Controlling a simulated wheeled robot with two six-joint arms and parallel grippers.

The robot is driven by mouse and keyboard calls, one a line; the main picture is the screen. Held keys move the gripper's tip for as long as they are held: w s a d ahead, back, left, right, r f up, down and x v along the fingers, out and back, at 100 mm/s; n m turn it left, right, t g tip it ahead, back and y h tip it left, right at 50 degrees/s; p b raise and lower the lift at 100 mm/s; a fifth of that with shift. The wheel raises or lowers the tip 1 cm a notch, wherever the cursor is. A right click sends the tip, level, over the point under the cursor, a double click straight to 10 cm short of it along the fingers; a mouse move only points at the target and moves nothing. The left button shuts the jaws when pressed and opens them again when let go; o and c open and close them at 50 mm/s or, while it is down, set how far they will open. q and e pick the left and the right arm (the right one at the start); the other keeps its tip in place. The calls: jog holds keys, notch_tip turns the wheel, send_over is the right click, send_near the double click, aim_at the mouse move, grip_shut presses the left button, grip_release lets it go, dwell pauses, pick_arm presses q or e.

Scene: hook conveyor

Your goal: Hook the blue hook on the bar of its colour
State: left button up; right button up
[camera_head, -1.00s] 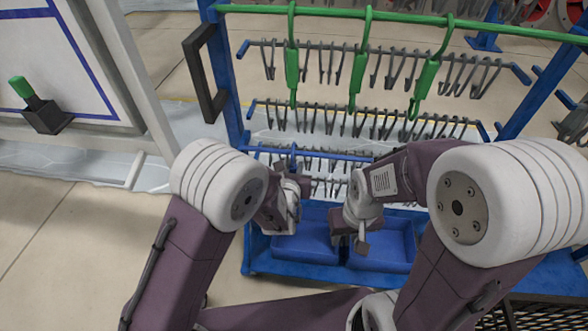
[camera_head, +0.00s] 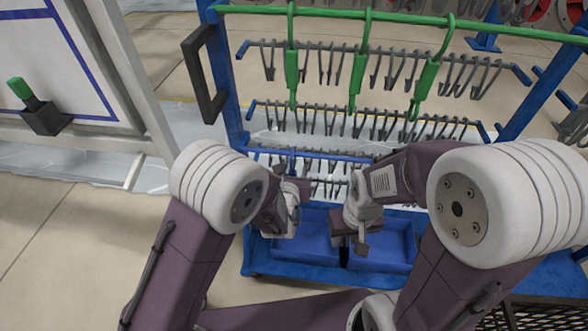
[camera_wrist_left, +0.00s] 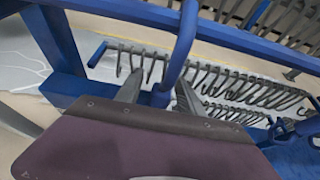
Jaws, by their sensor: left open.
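In the left wrist view a blue hook (camera_wrist_left: 187,42) runs down between the two fingers of my left gripper (camera_wrist_left: 158,95). The fingers are apart, one on each side of its shank. A blue bar (camera_wrist_left: 235,52) crosses behind the hook's upper part; I cannot tell whether the hook rests on it. In the head view the blue bar (camera_head: 330,154) lies low on the rack, and my left gripper (camera_head: 291,178) is just below it, mostly hidden by its wrist. My right gripper (camera_head: 350,240) is lower, over the bins; its fingers are not clear.
Green hooks (camera_head: 358,76) hang from a green bar (camera_head: 400,17) above. Rows of grey hooks (camera_head: 355,118) fill the rack. Blue bins (camera_head: 385,249) stand below. A black handle (camera_head: 204,75) sticks out at the rack's left post.

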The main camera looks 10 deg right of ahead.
pick_arm(q)
jog(key=p+v, duration=0.2)
jog(key=v, duration=0.6)
jog(key=shift+s, duration=0.3)
jog(key=shift+a, duration=0.1)
